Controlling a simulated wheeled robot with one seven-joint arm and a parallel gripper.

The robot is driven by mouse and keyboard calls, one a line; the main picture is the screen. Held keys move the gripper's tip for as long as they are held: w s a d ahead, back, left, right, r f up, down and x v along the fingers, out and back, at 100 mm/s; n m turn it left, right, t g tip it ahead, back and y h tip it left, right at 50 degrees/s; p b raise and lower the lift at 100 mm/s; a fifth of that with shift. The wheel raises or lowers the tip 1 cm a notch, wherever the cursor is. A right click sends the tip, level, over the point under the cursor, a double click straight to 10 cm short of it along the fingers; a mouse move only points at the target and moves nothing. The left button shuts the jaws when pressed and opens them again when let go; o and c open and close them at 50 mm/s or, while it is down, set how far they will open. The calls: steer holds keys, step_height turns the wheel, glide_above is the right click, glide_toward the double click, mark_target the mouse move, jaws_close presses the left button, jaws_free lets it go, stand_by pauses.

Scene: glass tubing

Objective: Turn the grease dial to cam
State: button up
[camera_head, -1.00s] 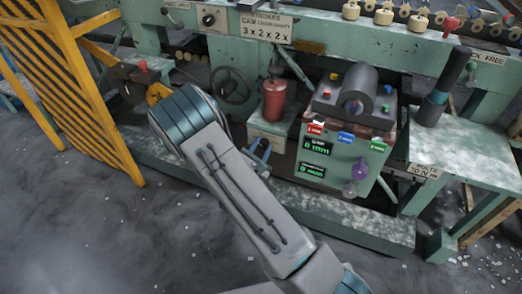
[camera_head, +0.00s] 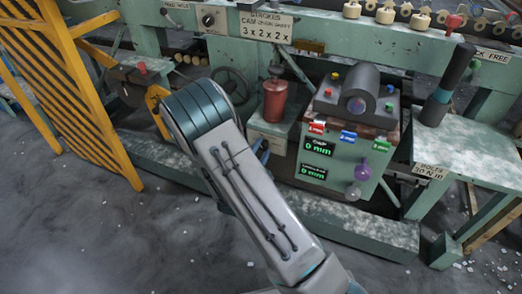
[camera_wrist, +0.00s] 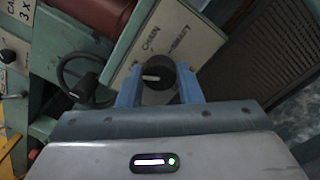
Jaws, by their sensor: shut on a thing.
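The grease dial (camera_wrist: 160,70) is a dark round knob with a short white pointer mark. In the wrist view it sits between the two blue fingers of my gripper (camera_wrist: 159,84), which is shut on it. The white mark lies about level and points left in that view. A pale label plate (camera_wrist: 190,32) is behind the dial, with CHAIN and another word, likely SHAFT, on it; I cannot make out CAM beside the dial. In the head view my arm hides the dial and most of my gripper.
A red canister (camera_head: 275,100) stands close to the dial. A green control box (camera_head: 345,160) with coloured buttons and displays reading 0 mm is to the right. A handwheel (camera_head: 231,85) is behind my arm, and a yellow striped barrier (camera_head: 75,100) stands left.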

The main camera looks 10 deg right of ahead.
steer(key=o, duration=1)
steer(key=p+v, duration=0.2)
steer(key=v, duration=1.1)
steer(key=shift+s+a, duration=0.25)
steer(key=shift+s, duration=0.05)
